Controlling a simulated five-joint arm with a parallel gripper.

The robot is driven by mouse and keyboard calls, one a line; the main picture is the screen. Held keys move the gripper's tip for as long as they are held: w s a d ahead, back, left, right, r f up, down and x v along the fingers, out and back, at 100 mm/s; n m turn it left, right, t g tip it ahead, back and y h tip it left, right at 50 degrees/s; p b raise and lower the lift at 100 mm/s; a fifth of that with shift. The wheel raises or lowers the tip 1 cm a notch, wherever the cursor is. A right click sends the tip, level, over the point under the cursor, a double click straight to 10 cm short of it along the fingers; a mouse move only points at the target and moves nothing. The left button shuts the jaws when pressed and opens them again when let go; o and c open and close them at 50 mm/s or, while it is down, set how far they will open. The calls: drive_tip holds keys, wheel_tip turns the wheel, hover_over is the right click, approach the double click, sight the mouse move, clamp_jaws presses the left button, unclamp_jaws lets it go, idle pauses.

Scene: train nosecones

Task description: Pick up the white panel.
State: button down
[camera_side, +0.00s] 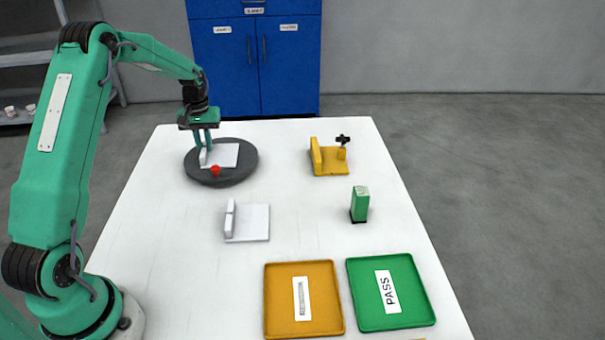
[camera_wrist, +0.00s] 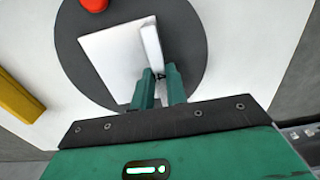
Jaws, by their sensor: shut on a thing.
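A white panel (camera_side: 223,155) with an upright edge lies on a round dark grey plate (camera_side: 240,177) at the back left of the table. In the wrist view the panel (camera_wrist: 110,58) lies over the dark disc (camera_wrist: 185,25). My gripper (camera_side: 202,146) is down at the panel's left side, with its fingers shut on the upright edge. In the wrist view my gripper's fingertips (camera_wrist: 160,74) stand on either side of that edge. The fingers hide a small part of it. The panel appears level and at the plate, but I cannot tell whether it touches it.
A red knob (camera_side: 215,170) sits at the plate's front. A second white angled piece (camera_side: 252,222) lies mid-table. A yellow fixture (camera_side: 330,168) with a black knob and a green block (camera_side: 360,204) stand right. An orange tray (camera_side: 285,320) and a green PASS tray (camera_side: 365,312) lie in front.

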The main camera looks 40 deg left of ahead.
drive_tip(key=shift+r, duration=0.1)
drive_tip(key=shift+r, duration=0.7)
drive_tip(key=r, duration=0.1)
drive_tip(key=d+r, duration=0.1)
drive_tip(key=r, duration=0.1)
drive_tip(key=shift+r, duration=0.1)
drive_tip(key=d+r, duration=0.6)
drive_tip(key=d, duration=0.4)
drive_tip(key=shift+d+r, duration=0.15)
drive_tip(key=shift+d, duration=0.2)
